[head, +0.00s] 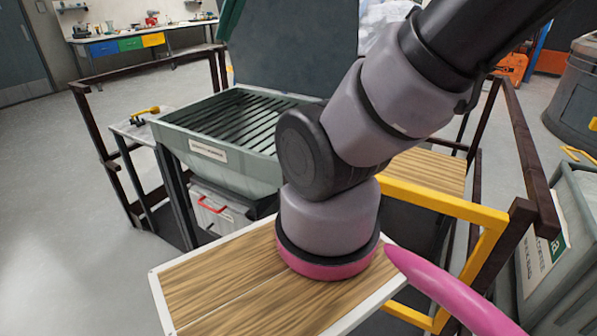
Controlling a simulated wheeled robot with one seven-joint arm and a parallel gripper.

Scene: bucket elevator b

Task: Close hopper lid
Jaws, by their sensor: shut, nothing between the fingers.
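The hopper (220,170) is a grey-green sloped bin with a white label on its front and a dark slatted grate (235,118) across its top. Its lid (295,45) is a dark grey-green panel standing raised at the back of the hopper, so the grate is uncovered. The lid's top runs out of the picture. My arm crosses in front of the hopper's right side and hides part of the grate and rim. My gripper does not show in the head view.
A wood-topped platform with white edging (215,290) lies in front of the hopper. A yellow frame (440,203) and dark rails (520,150) stand right. A side table (140,128) holds a yellow item. A workbench (145,40) stands far back left. Floor at left is clear.

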